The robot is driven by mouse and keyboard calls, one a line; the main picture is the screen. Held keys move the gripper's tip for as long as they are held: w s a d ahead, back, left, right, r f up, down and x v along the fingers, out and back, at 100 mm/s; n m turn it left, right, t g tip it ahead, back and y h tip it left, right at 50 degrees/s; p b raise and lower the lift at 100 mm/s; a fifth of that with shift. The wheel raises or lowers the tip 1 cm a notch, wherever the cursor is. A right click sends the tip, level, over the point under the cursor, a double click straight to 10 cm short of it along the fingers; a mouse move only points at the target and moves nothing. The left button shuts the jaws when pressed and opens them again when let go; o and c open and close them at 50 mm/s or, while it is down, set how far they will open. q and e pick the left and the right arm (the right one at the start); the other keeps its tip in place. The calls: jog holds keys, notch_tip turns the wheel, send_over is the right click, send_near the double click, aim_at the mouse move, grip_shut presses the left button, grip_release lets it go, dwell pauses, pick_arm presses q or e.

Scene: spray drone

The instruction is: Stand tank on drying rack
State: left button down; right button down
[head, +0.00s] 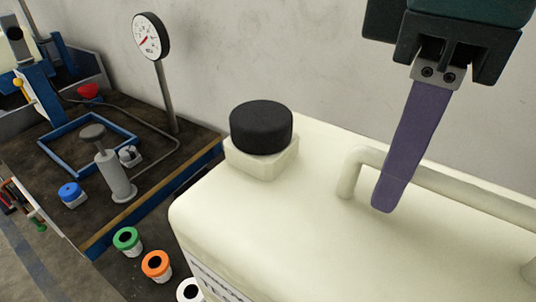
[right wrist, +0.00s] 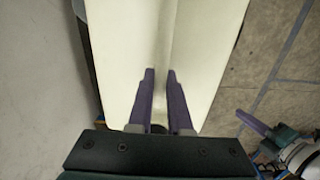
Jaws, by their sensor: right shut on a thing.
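The cream tank (head: 240,215) fills the lower right of the head view, with a black cap (head: 261,127) on its neck and a raised handle bar (head: 450,185) on top. My right gripper (head: 384,203) comes down from above and is shut on this handle. In the right wrist view its two purple fingers (right wrist: 160,74) lie on either side of the bar. The tank's underside is hidden. A blue square frame (head: 85,118) lies on the bench at left; I cannot tell whether it is the drying rack. Part of my left gripper (right wrist: 252,123) shows at the right wrist view's lower right.
The dark bench (head: 190,135) at left carries a gauge (head: 151,37) on a post, a grey pump-like cylinder (head: 116,175) and a blue-capped item (head: 71,194). Green (head: 127,240) and orange (head: 156,265) ringed containers stand between bench and tank. A wall rises behind.

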notch_tip(320, 180, down, 17)
jog(key=shift+a+r+b, duration=0.15)
jog(key=shift+r+b, duration=0.05)
jog(key=shift+b, duration=0.95)
notch_tip(320, 180, down, 3)
jog(key=shift+f, duration=0.2)
jog(key=c, duration=0.8)
grip_release()
jog(key=shift+f, duration=0.15)
jog(key=shift+c, duration=0.2)
